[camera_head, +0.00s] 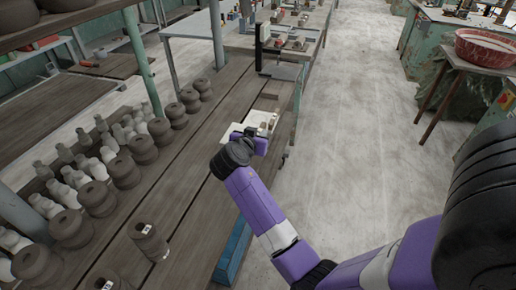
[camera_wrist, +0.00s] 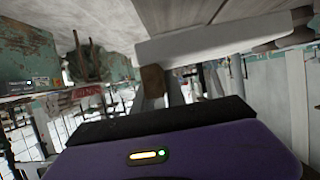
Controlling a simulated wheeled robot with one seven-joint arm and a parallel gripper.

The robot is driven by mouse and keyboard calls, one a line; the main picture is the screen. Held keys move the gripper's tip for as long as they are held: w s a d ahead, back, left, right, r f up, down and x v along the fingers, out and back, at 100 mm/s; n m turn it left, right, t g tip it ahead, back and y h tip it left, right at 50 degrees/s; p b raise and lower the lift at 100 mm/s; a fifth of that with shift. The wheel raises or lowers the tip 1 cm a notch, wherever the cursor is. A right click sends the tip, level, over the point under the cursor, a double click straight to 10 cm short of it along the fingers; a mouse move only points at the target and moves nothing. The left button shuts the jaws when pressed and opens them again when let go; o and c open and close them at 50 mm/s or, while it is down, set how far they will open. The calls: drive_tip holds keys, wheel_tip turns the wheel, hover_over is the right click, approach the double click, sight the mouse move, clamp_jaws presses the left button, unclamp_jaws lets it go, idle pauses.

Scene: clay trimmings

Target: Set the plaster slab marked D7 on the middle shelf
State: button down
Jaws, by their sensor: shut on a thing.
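My gripper (camera_head: 261,134) is over the far end of the long wooden bench in the head view. It is shut on a pale slab, which I take to be the wide light block (camera_wrist: 215,38) beyond the fingers in the wrist view. In the head view, pale flat pieces (camera_head: 236,131) show around the gripper; I cannot tell which of them is held. No D7 mark is readable. A wooden shelf board (camera_head: 70,14) on green posts shows at the upper left. I cannot tell which level is the middle shelf.
Grey stacked round pieces (camera_head: 122,172) and pale bottle-like pieces (camera_head: 92,168) line the bench's left side. Two dark spools with white labels (camera_head: 148,240) stand nearer. A red basin (camera_head: 486,47) sits on a stool at right. The concrete floor (camera_head: 345,130) right of the bench is open.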

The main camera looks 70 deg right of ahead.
drive_tip(key=shift+f, duration=3.5)
drive_tip(key=shift+f, duration=0.15)
drive_tip(key=c, duration=1.4)
unclamp_jaws()
drive_tip(key=shift+o, duration=0.2)
drive_tip(key=shift+r, duration=0.25)
drive_tip(key=b+v, duration=0.1)
drive_tip(key=v, duration=1.1)
drive_tip(key=shift+f, duration=0.2)
